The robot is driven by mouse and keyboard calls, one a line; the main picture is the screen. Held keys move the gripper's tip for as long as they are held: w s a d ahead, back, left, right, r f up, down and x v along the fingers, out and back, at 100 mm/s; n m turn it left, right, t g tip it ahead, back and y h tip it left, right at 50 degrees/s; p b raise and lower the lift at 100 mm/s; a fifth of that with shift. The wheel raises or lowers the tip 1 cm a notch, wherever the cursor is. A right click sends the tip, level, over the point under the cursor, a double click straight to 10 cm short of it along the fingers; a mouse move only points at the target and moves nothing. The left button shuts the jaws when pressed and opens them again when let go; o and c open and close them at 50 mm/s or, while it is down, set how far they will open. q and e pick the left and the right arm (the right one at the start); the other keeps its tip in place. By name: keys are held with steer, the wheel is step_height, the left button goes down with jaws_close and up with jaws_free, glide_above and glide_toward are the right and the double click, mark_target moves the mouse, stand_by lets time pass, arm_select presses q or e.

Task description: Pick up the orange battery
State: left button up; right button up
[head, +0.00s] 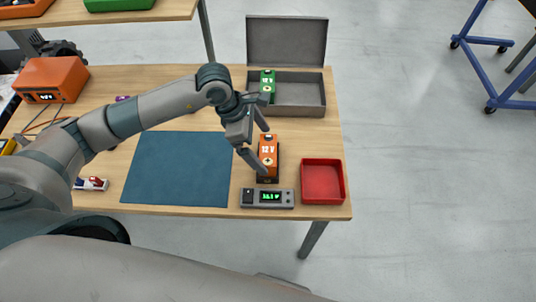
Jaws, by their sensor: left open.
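The orange battery (268,152), marked 12 V, stands upright on a small dark base, behind a grey tester (267,198) with a lit green display. My left gripper (257,150) is open, its fingers pointing down at the battery. One finger shows at the battery's left side and the other near its top; I cannot tell whether either touches it. My right gripper is not in view.
A red tray (322,182) stands right of the tester. An open grey case (298,95) at the back holds a green battery (267,84). A blue mat (179,170) lies to the left. An orange box (50,80) stands at the far left.

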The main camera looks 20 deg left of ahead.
mark_target(267, 149)
arm_select(q)
steer(key=p+x, duration=0.1)
steer(key=x, duration=0.2)
steer(key=shift+w+d+r+p, duration=0.15)
steer(key=shift+d+p, duration=0.05)
steer(key=shift+p, duration=0.15)
steer(key=shift+d+f, duration=0.15)
steer(key=shift+f, duration=0.45)
steer(key=c, duration=1.7)
steer(key=shift+w+r, duration=0.15)
steer(key=shift+c, duration=1.4)
steer(key=shift+r, duration=0.1)
